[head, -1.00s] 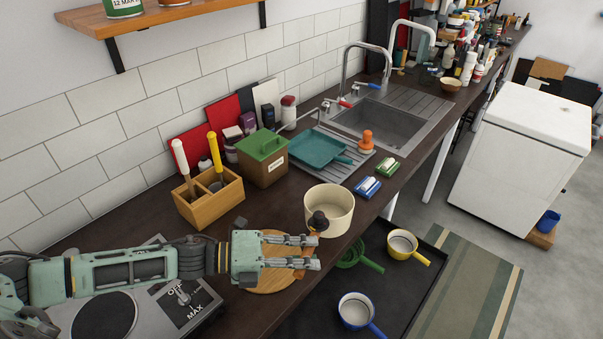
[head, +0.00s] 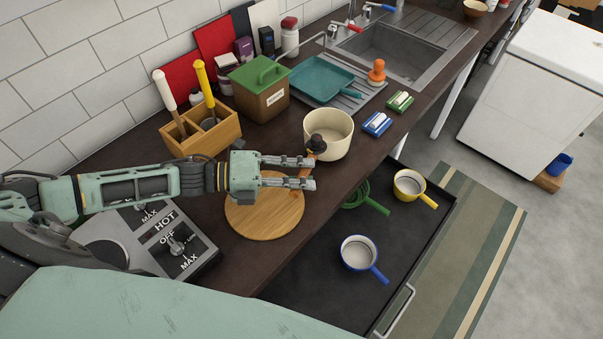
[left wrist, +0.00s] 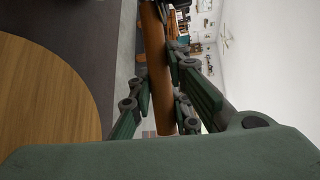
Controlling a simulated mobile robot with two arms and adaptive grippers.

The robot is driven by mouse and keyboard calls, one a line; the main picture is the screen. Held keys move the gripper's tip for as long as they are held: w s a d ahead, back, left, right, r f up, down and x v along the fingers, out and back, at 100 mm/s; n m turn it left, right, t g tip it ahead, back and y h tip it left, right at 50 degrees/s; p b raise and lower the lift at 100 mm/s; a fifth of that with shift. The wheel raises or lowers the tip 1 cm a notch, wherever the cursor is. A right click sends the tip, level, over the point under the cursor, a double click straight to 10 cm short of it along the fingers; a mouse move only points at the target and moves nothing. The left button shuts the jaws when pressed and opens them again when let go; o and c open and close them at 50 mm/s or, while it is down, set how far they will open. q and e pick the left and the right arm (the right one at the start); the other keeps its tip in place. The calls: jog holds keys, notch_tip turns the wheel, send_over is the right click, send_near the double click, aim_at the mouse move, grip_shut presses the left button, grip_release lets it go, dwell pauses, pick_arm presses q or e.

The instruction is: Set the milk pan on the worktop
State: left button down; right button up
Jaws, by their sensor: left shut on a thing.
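The milk pan (head: 341,137) is cream, round and upright, with a brown wooden handle. It shows in the head view over the worktop (head: 362,165), near its front edge. I cannot tell whether its base touches the surface. My left gripper (head: 309,172) is shut on the handle, above the far side of a round wooden board (head: 262,222). In the left wrist view the brown handle (left wrist: 154,60) runs between the fingers (left wrist: 160,97); the pan body is not clear there. A dark round part hides some of the pan's near side. My right gripper is not in view.
A wooden utensil box (head: 205,138), a green-lidded box (head: 262,95) and two sponge-like blocks (head: 377,123) stand around the pan. A hob (head: 165,240) is at left. Below the front edge, a dark open drawer (head: 320,285) holds yellow (head: 409,186) and blue (head: 358,253) pans.

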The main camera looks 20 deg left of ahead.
pick_arm(q)
jog(key=shift+f, duration=0.35)
jog(key=shift+a+f+b, duration=0.15)
jog(key=shift+f+b, duration=0.3)
jog(key=shift+b, duration=0.05)
dwell(0.4)
jog(key=c, duration=1.5)
grip_release()
jog(key=shift+c, duration=0.2)
jog(key=shift+s+f, duration=0.1)
jog(key=v, duration=1.2)
